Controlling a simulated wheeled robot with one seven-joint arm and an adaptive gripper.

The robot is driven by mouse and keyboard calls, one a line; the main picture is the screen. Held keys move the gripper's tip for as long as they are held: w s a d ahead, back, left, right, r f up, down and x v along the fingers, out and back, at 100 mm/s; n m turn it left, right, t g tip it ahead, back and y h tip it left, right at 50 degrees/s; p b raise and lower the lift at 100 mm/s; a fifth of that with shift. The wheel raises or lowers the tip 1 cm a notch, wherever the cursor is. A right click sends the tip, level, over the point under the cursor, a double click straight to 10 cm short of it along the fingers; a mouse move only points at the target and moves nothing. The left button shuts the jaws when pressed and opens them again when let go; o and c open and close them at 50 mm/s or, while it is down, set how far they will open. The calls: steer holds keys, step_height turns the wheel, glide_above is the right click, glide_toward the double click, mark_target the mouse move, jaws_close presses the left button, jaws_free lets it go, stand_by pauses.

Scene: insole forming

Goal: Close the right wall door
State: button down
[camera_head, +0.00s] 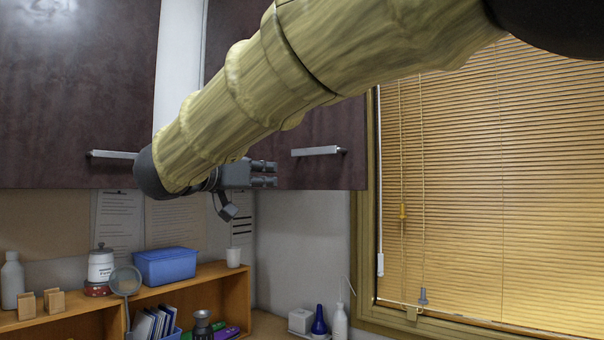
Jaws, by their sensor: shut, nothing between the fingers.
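The right wall door (330,118) is a dark brown cabinet front at the upper middle, with a pale bar handle (317,151) near its lower edge. My arm crosses in front of it and hides much of its face, so I cannot tell whether it stands ajar. My gripper (272,175) is dark grey, shut and empty. It appears in front of the door's lower part, left of and below the handle, pointing right. Whether it touches the door cannot be told.
A second dark wall door (75,90) with a bar handle (112,154) is at left, beyond a pale vertical strip (181,55). A window with blinds (490,190) is at right. Below, an orange shelf (235,290) bears a blue box (165,266), a cup (233,257) and bottles.

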mark_target(309, 169)
steer(key=p+x, duration=0.1)
steer(key=x, duration=0.3)
steer(key=r+p+x, duration=0.1)
steer(key=p+x, duration=0.1)
steer(key=x, duration=0.2)
steer(key=p+x, duration=0.2)
steer(key=x, duration=0.2)
steer(key=shift+w+d+r, duration=0.1)
steer(key=shift+d+r, duration=0.2)
steer(key=shift+r, duration=0.1)
